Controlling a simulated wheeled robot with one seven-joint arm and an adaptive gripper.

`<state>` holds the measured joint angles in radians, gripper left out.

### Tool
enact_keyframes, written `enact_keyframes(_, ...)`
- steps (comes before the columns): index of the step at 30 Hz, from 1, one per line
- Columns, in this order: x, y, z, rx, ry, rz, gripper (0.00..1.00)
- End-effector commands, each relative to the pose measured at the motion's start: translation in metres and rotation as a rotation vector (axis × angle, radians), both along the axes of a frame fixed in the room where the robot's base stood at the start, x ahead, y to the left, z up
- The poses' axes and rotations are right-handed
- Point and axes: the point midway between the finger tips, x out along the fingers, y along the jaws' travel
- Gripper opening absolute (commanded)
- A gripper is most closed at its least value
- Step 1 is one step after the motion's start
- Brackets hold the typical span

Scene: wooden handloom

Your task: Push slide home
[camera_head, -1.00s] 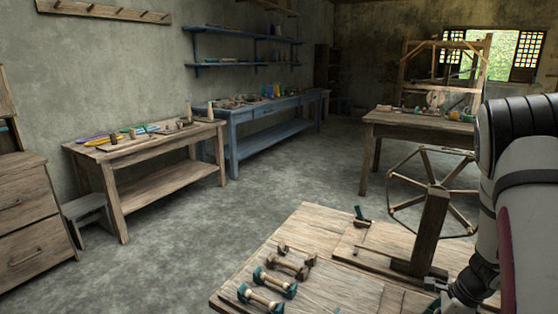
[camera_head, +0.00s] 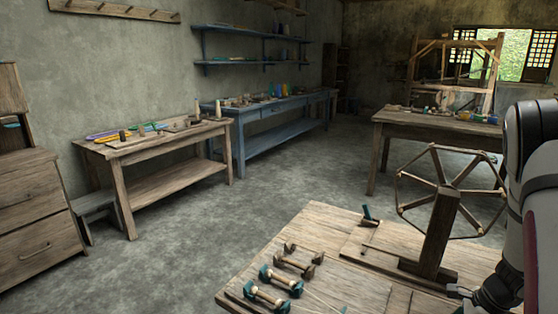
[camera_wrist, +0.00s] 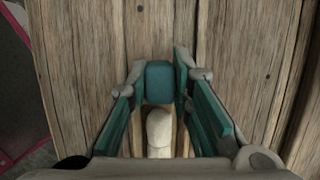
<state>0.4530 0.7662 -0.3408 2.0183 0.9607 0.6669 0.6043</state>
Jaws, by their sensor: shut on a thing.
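In the wrist view my gripper (camera_wrist: 160,84) is shut on a teal block, which I take to be the slide (camera_wrist: 159,78). A finger stands at each side of it. A pale round-ended piece (camera_wrist: 158,130) lies just below the block in the picture, between narrow wooden strips. How far the slide is from its end position cannot be told. In the head view my gripper (camera_head: 464,291) is only partly seen at the lower right, beside the base of the wooden wheel stand (camera_head: 440,235); what it holds is hidden there.
The spoked wheel (camera_head: 415,160) rises near my arm. A side table (camera_head: 160,150) and blue bench (camera_head: 285,135) stand farther off, with clear floor between.

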Motion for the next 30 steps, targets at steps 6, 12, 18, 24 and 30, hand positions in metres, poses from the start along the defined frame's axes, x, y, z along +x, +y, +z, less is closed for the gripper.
enact_keyframes(6, -0.018, -0.028, -0.001, -0.001, 0.000, -0.004, 0.02)
enact_keyframes(12, -0.034, -0.052, -0.001, -0.002, 0.000, -0.003, 0.02)
enact_keyframes(18, -0.051, -0.075, -0.001, -0.001, 0.001, -0.003, 0.02)
enact_keyframes(24, -0.067, -0.100, -0.001, -0.002, 0.000, -0.003, 0.02)
enact_keyframes(30, -0.083, -0.123, -0.001, -0.002, 0.001, -0.003, 0.02)
